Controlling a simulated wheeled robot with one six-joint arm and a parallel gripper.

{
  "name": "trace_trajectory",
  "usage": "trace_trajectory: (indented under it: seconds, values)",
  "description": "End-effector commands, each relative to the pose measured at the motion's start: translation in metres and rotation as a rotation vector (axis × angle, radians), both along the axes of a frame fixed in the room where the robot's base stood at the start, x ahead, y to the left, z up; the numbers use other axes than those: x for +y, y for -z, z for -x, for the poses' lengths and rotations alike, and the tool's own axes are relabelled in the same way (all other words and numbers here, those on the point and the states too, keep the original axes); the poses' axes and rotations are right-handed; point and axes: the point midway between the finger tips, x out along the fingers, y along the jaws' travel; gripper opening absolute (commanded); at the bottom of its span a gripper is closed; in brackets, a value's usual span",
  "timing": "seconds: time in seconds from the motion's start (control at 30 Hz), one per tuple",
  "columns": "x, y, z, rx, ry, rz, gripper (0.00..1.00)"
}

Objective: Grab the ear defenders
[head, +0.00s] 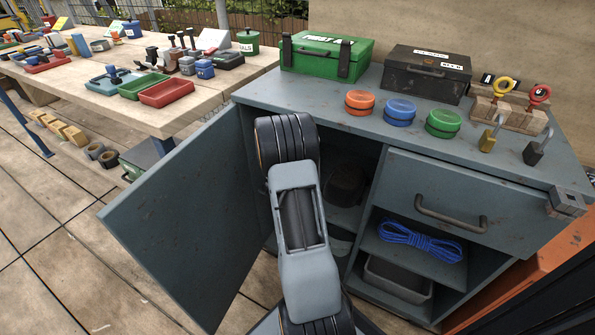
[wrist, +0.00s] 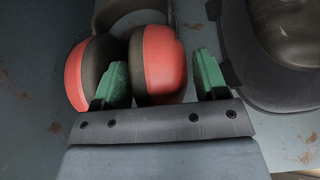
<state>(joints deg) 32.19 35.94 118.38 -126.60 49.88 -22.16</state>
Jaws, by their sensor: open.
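The ear defenders (wrist: 165,62) show in the wrist view, with two red cups with dark cushions and part of a dark headband above. My gripper (wrist: 160,78) is open, its green fingers apart. The right cup lies between the two fingers in the picture. The left finger overlaps the gap between the cups. I cannot tell whether either finger touches a cup. In the head view my arm reaches into the open cabinet and hides the ear defenders and my gripper.
The grey cabinet (head: 270,92) has its door (head: 185,215) swung open on the left. A dark rounded item (wrist: 285,45) lies close right of my gripper. Below the drawer (head: 440,205) are blue rope (head: 420,240) and a grey bin (head: 395,285). A tool table (head: 190,115) stands left.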

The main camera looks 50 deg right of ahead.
Motion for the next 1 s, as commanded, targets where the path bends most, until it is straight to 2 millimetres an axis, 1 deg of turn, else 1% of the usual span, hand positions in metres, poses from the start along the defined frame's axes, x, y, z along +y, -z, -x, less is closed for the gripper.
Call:
trace_trajectory:
  seconds: [0.1,0.3,0.73,0.77,1.0]
  values:
    - [-0.0043,0.0017,-0.0008,0.000,0.001,0.001,0.67]
    - [-0.0042,0.0010,-0.0010,0.000,0.000,0.001,0.67]
    - [-0.0038,0.0011,-0.0011,0.000,0.000,0.000,0.25]
    - [-0.0041,0.0005,-0.0013,-0.001,0.000,0.002,0.24]
    - [-0.0041,-0.0007,-0.0013,-0.001,0.000,0.002,0.24]
